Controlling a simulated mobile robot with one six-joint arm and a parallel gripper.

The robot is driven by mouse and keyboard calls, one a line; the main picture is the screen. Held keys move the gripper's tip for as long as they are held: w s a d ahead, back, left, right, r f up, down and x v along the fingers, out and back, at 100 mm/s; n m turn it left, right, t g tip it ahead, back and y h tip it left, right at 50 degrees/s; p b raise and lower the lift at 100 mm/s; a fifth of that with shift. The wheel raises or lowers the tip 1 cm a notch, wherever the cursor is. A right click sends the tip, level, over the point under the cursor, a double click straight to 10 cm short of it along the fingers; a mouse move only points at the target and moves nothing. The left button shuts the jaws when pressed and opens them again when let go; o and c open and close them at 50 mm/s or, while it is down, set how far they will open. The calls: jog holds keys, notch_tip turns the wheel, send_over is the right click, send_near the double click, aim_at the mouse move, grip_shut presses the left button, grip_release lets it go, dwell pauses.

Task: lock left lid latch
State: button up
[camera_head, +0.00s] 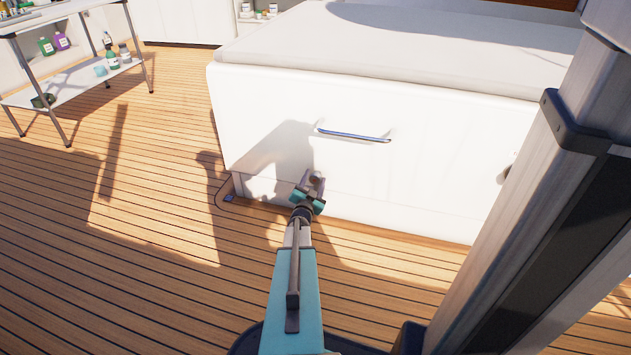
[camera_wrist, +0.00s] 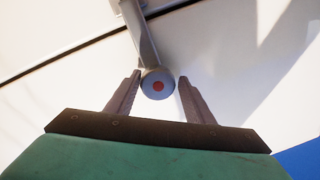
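The left lid latch (camera_wrist: 157,84) shows in the wrist view as a grey round knob with a red dot, on a metal lever (camera_wrist: 138,32) that runs up from it. In the head view the latch (camera_head: 316,180) is small and partly hidden by my gripper, low on the front of the white hatch box (camera_head: 420,186). My gripper (camera_wrist: 159,78) is open, with one finger on each side of the knob and visible gaps to it. In the head view my gripper (camera_head: 310,184) is right in front of the box. I cannot tell whether the latch is locked.
A seam (camera_wrist: 65,58) crosses the white panel. A grey cushioned top (camera_head: 420,40) covers the box. A shelf table (camera_head: 72,84) with bottles stands at the left. The wooden floor (camera_head: 110,250) at left is clear.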

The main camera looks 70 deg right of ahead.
jog(key=shift+o, duration=0.3)
jog(key=shift+s, duration=0.1)
jog(key=shift+s+a+p, duration=0.15)
jog(key=shift+a+p, duration=0.25)
jog(key=shift+a, duration=0.5)
jog(key=s+a+p, duration=0.1)
jog(key=a+p, duration=0.2)
jog(key=a, duration=0.9)
jog(key=shift+s+p, duration=0.25)
jog(key=shift+p, duration=0.1)
jog(key=shift+w, duration=0.1)
